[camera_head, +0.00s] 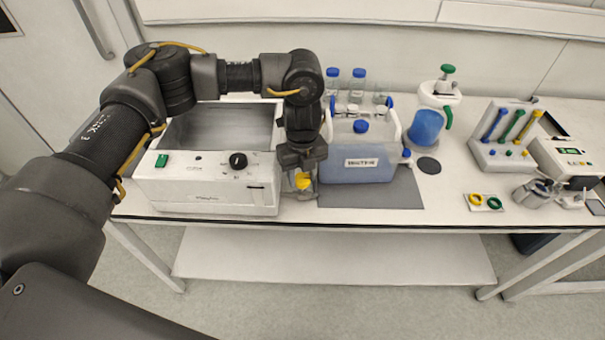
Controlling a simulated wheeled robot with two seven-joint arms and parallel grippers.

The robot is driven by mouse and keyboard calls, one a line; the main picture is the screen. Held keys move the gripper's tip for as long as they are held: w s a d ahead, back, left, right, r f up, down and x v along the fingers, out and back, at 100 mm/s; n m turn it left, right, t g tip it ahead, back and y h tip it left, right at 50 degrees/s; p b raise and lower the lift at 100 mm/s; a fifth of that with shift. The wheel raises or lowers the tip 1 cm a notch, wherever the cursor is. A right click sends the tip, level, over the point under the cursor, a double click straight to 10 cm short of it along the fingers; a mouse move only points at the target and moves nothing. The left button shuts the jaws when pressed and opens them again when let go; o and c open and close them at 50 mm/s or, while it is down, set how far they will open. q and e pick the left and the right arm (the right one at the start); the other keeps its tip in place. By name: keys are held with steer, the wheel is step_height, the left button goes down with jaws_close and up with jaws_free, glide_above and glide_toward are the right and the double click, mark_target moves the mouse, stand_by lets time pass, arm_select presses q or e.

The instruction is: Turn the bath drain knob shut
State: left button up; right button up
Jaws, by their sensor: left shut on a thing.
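The white water bath (208,198) stands at the left of the bench, with its open basin facing up. A black dial (238,160) and a green switch (162,160) are on its front. A yellow knob (303,181), which looks like the drain knob, shows low beside the bath's right side. My left gripper (303,176) points down over it and is shut on it. The fingers partly cover the knob, so its exact angle is hard to tell. My right gripper is not in view.
A labelled blue liquid container (357,171) stands close to the right of my gripper, on a grey mat (400,193). Blue-capped bottles (358,82) are behind it. A blue-and-white jug (426,125), a tool rack (503,158) and coloured rings (484,202) lie further right.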

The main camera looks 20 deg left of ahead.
arm_select(q)
steer(key=m, duration=0.5)
steer(key=m+b, duration=0.1)
steer(key=m, duration=0.2)
steer(key=shift+m, duration=1.2)
steer(key=m+b, duration=0.1)
steer(key=m, duration=0.1)
steer(key=shift+m, duration=0.3)
steer(key=shift+m+b, duration=0.45)
steer(key=shift+m, duration=1.65)
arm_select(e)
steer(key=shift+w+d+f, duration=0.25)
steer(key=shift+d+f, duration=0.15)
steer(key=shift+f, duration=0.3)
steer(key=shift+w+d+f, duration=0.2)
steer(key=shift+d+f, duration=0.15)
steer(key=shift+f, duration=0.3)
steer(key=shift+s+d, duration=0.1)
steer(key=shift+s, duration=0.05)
arm_select(q)
steer(key=o, duration=1)
steer(key=shift+c, duration=0.2)
